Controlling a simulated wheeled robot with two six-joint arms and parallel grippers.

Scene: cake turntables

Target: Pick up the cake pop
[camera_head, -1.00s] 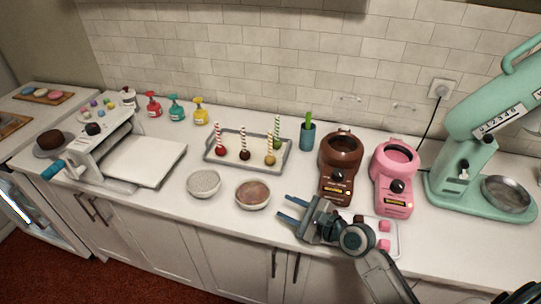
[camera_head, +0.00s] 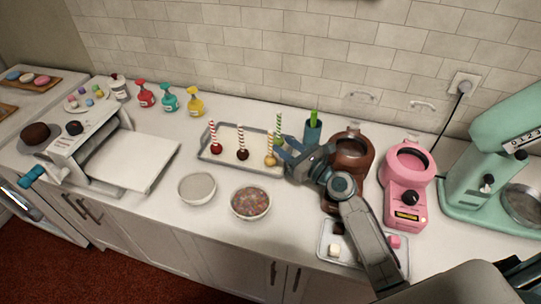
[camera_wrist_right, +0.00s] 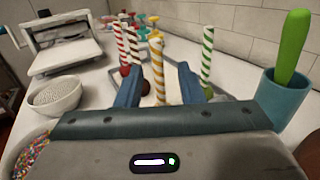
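Several cake pops stand upright with striped sticks in a grey tray (camera_head: 213,157): a red one (camera_head: 217,148), a dark brown one (camera_head: 242,154), a gold one (camera_head: 270,159) and one with a green-striped stick (camera_head: 278,128). My right gripper (camera_head: 281,152) is open at the tray's right end, beside the gold pop. In the right wrist view the gold pop's yellow-striped stick (camera_wrist_right: 157,70) shows between the spread fingers (camera_wrist_right: 160,78); contact cannot be told. The green-striped stick (camera_wrist_right: 206,55) stands just right of the fingers there. My left gripper is out of view.
A blue cup (camera_head: 312,134) with a green handle and a brown melting pot (camera_head: 352,150) stand close to my right gripper. A pink pot (camera_head: 405,185) is further right. A white bowl (camera_head: 197,188) and a sprinkle bowl (camera_head: 250,203) sit in front of the tray.

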